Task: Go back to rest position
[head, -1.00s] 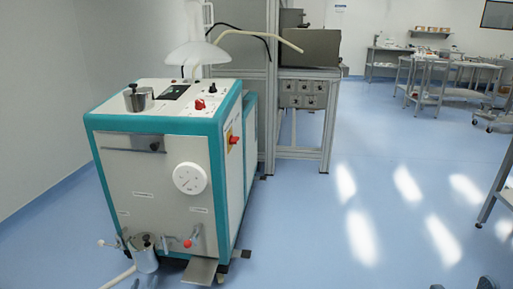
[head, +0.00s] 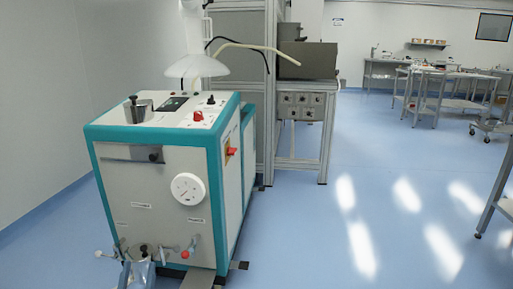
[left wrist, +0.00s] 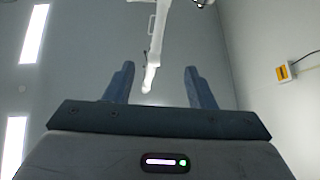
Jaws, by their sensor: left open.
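My left gripper (head: 138,275) shows at the bottom left of the head view, in front of the lower part of the machine. In the left wrist view, the left gripper's two blue-grey fingers (left wrist: 159,85) stand wide apart with nothing between them. They point up toward a grey ceiling. My right gripper is in neither view. The white and teal machine (head: 135,180) stands at the left of the head view.
Another metal pot (head: 138,106) sits on the machine's top, below a white hood (head: 196,62). A metal frame (head: 329,135) stands behind. Steel tables (head: 440,85) are at the far right. The blue floor (head: 300,240) right of the machine is clear.

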